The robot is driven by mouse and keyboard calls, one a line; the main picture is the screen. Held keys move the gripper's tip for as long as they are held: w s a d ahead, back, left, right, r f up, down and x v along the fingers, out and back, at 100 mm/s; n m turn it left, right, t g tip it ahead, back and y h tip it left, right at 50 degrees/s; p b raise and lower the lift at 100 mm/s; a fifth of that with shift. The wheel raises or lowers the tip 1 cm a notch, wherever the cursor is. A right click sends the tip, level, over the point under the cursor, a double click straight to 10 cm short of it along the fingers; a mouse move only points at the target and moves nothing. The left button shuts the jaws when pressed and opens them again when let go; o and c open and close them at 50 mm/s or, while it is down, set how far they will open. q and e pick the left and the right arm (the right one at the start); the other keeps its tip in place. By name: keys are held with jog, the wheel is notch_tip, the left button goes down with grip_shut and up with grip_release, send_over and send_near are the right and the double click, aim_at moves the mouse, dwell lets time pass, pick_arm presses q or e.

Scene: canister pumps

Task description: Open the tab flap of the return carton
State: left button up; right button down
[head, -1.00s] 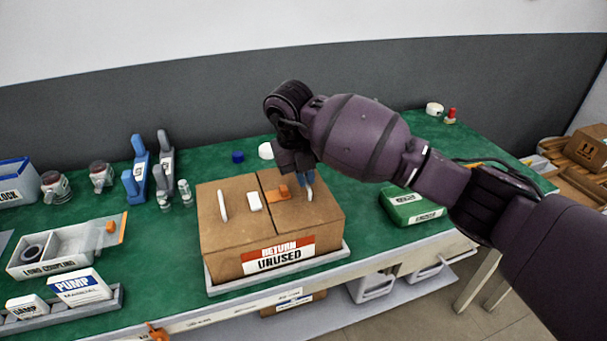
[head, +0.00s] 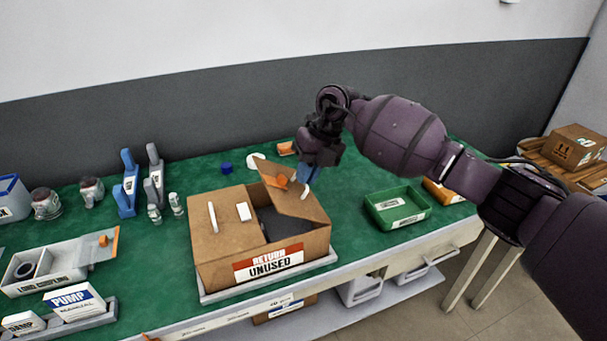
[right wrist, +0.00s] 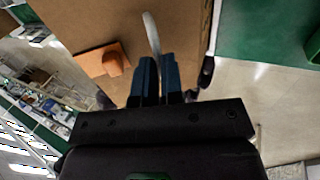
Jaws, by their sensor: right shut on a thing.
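The return carton (head: 215,262) is a brown box on the bench with a label reading RETURN UNUSED. Its right flap (head: 302,208) is raised and tilted, and a dark opening shows beneath it. The flap carries an orange tab (head: 277,181) and a white strip-like handle (head: 306,191). The left flap (head: 226,228) lies flat with a white strip and a white block on it. My right gripper (head: 304,180) is shut on the white handle, which also shows between the blue fingertips in the right wrist view (right wrist: 153,40). My left gripper is not in view.
A green tray (head: 398,207) stands right of the carton. A grey bin (head: 60,262), a pump manual box (head: 75,301) and blue and grey pump handles (head: 125,185) stand to the left. A blue cap (head: 226,168) lies behind the carton. Green bench surface is clear between carton and tray.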

dwell(0.5)
jog(key=c, duration=1.2)
grip_release()
jog(key=shift+c, duration=0.2)
jog(key=shift+d+r, duration=0.1)
jog(key=v, duration=1)
jog(key=shift+d+r+p, duration=0.2)
jog(key=shift+r+p, duration=0.05)
jog(key=shift+p, duration=0.1)
jog(key=shift+w, duration=0.1)
